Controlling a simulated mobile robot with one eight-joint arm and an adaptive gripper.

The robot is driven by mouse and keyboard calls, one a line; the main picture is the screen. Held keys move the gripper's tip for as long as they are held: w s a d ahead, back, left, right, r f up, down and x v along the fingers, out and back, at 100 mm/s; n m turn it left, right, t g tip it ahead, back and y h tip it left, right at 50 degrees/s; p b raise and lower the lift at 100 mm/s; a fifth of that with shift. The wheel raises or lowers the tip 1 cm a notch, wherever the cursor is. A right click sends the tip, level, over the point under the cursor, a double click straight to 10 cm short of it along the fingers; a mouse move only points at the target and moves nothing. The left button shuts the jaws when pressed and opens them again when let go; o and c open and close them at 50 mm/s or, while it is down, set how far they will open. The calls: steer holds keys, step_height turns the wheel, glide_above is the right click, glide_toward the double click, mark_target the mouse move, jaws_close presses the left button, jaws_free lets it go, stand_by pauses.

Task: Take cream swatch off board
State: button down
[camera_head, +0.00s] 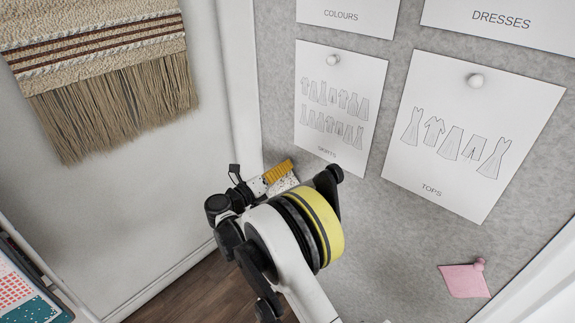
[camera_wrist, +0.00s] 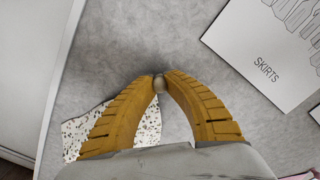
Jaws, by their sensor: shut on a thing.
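The cream swatch, pale with dark and rust speckles, lies against the grey felt board (camera_head: 400,255); in the wrist view the swatch (camera_wrist: 80,132) shows beside and between my fingers. Its middle is hidden by them. My gripper (camera_wrist: 159,80) has yellow ribbed fingers whose tips meet around a small, pale round pin head (camera_wrist: 160,84) at the swatch's top. In the head view my gripper (camera_head: 278,171) is at the board's lower left, mostly hidden by my arm. I cannot tell whether the pin is still in the board.
Paper sheets titled SKIRTS (camera_head: 322,150) and TOPS (camera_head: 425,188) hang on the board to the right, held by white pins. A pink swatch (camera_head: 464,281) is pinned lower right. A fringed woven hanging (camera_head: 100,60) is at left on a white panel (camera_head: 130,220).

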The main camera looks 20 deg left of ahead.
steer(key=shift+b+v, duration=0.3)
steer(key=shift+v, duration=0.95)
steer(key=shift+s, duration=0.1)
steer(key=b+v, duration=0.1)
steer(key=v, duration=0.8)
steer(key=shift+s+a, duration=0.2)
steer(key=shift+s, duration=0.2)
